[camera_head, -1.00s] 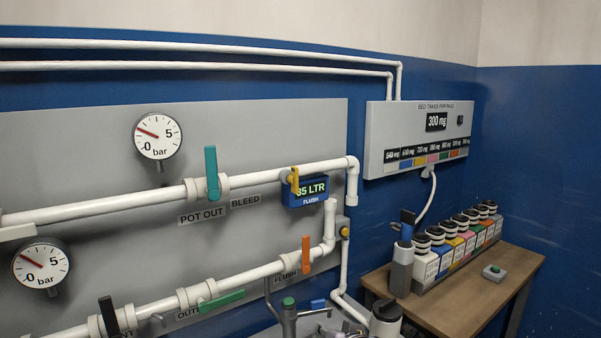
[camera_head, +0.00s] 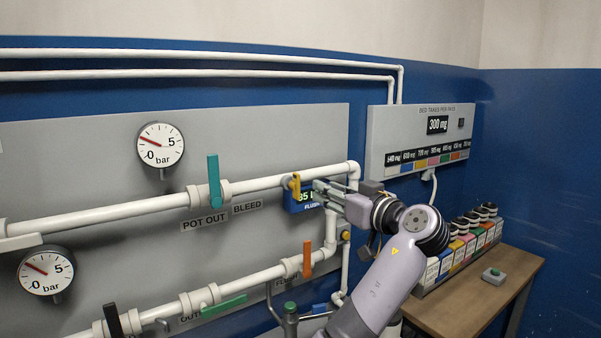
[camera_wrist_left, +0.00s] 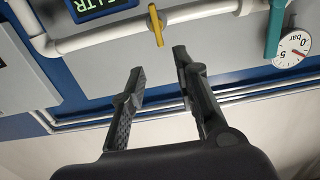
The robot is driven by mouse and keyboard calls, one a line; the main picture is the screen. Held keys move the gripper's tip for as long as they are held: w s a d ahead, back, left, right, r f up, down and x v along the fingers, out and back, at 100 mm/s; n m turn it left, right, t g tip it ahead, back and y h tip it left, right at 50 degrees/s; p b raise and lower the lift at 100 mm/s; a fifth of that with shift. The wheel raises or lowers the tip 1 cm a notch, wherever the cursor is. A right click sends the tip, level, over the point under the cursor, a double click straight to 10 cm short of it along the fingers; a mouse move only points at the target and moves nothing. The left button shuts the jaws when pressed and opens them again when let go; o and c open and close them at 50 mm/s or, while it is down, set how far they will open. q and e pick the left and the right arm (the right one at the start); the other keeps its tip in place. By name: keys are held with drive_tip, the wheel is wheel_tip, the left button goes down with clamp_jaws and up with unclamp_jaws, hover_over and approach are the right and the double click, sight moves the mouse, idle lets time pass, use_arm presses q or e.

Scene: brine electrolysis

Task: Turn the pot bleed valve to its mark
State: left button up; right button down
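The pot bleed valve has a yellow handle (camera_head: 294,185) on the upper white pipe, right of the BLEED label (camera_head: 247,207). The handle stands roughly upright, across the pipe. In the left wrist view the yellow handle (camera_wrist_left: 156,26) lies beyond the fingertips, roughly in line with the gap between them. My left gripper (camera_head: 322,190) is just right of the handle, in front of the flush display. Its fingers (camera_wrist_left: 158,60) are apart and empty in the left wrist view. I cannot make out the valve's mark. My right gripper is not in view.
The flush display (camera_head: 300,197) is partly hidden by my left gripper. The teal POT OUT handle (camera_head: 214,182) stands up to the left. An orange handle (camera_head: 307,258) is on the pipe below. A wooden table (camera_head: 465,303) with several bottles is at the right.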

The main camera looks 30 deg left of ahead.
sight(299, 178)
use_arm(q)
drive_tip(key=p+x, duration=0.3)
drive_tip(key=x, duration=0.7)
drive_tip(key=shift+a+r+p, duration=0.1)
drive_tip(key=shift+r+p, duration=0.05)
drive_tip(key=shift+p, duration=0.25)
drive_tip(key=shift+w+a, duration=0.3)
drive_tip(key=shift+a, duration=0.3)
drive_tip(key=shift+c, duration=0.3)
clamp_jaws()
